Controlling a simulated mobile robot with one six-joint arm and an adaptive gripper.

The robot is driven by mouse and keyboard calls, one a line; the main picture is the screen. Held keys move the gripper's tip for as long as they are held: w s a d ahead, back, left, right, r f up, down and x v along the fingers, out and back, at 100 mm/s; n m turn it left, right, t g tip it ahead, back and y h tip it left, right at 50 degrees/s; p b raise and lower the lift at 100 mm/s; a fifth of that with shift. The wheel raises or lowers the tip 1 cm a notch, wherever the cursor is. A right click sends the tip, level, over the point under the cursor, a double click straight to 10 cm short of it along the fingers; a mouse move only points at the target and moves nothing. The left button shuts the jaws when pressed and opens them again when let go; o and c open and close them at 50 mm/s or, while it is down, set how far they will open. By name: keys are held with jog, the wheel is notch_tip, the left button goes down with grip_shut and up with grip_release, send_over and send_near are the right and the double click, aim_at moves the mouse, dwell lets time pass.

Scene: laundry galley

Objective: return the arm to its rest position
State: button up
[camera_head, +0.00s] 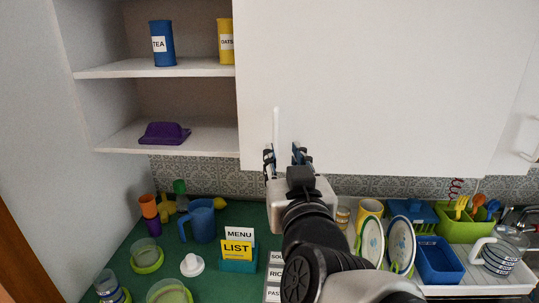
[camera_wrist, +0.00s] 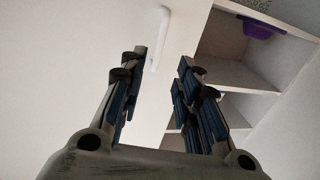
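My gripper (camera_head: 285,153) is raised in front of the white cabinet door (camera_head: 380,80), near its lower left part. Its two fingers stand apart with nothing between them. In the wrist view my gripper (camera_wrist: 157,75) also shows open and empty. The white door handle (camera_head: 276,126) is just beyond the fingertips; in the wrist view the handle (camera_wrist: 160,38) lies ahead of the gap. The fingers do not appear to grip it. I cannot tell the exact distance. The door looks shut.
Open shelves at left hold a blue TEA tin (camera_head: 162,43), a yellow OATS tin (camera_head: 226,41) and a purple item (camera_head: 164,134). Below, the green counter holds a blue mug (camera_head: 201,224), cups and signs (camera_head: 238,247). A dish rack with plates (camera_head: 401,243) stands right of my arm.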

jog(key=s+d+f+g, duration=0.2)
jog(key=s+f+g, duration=0.2)
jog(key=s+f, duration=0.2)
jog(key=s+d+f+g, duration=0.3)
jog(key=s+f+g, duration=0.2)
jog(key=s+f, duration=0.2)
jog(key=s+d+f+g+h, duration=0.1)
jog(key=s+d+f+g, duration=0.2)
jog(key=s+f, duration=0.3)
jog(key=s+g, duration=0.1)
jog(key=s, duration=0.2)
jog(key=shift+s+d+f+m, duration=0.2)
jog(key=shift+s+f+m, duration=0.05)
jog(key=shift+m, duration=0.05)
